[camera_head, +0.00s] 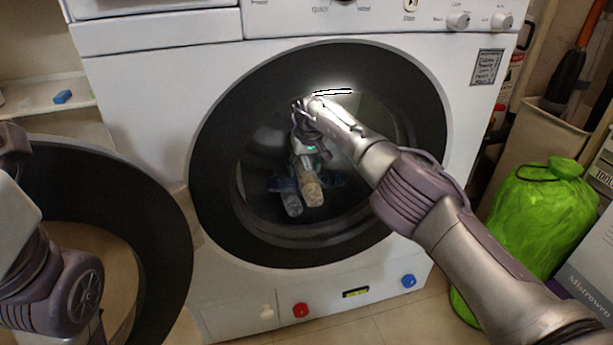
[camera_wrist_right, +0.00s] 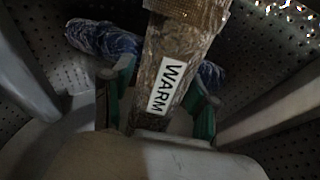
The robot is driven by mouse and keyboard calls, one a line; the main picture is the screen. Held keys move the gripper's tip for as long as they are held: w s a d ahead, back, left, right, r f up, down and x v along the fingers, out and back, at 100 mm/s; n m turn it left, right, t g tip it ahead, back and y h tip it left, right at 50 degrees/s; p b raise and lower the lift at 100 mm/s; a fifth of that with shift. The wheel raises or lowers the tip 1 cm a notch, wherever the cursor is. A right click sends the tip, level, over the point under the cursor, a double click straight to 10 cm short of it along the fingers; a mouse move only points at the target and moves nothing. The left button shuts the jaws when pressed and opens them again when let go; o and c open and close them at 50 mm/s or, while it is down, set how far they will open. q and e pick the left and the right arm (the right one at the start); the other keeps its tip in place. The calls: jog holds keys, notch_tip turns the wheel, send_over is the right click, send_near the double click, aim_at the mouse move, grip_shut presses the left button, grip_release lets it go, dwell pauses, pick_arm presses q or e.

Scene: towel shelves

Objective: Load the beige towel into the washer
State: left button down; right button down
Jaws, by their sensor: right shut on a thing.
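The white washer (camera_head: 150,95) stands in front of me with its round door (camera_head: 165,225) swung open to the left. My right arm reaches through the opening, and my right gripper (camera_head: 308,160) is inside the drum. It is shut on the rolled beige towel (camera_head: 311,190), which hangs below the fingers. In the right wrist view the beige towel (camera_wrist_right: 185,60) carries a "WARM" label and sits between the green finger pads. A blue-and-white rolled towel (camera_wrist_right: 105,40) lies behind it in the drum. My left arm shows at the left edge; its gripper is out of view.
A greyish roll (camera_head: 291,204) shows beside the beige towel. The dark door ring (camera_head: 215,150) surrounds my right arm. A green bag (camera_head: 540,215) and a box (camera_head: 590,265) stand on the right. A shelf (camera_head: 45,105) with a blue item is at the left.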

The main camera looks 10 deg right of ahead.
jog(key=shift+w+r, duration=0.15)
jog(key=shift+w, duration=0.05)
jog(key=shift+c, duration=1.6)
grip_release()
jog(key=shift+o, duration=0.4)
jog(key=shift+s, duration=0.1)
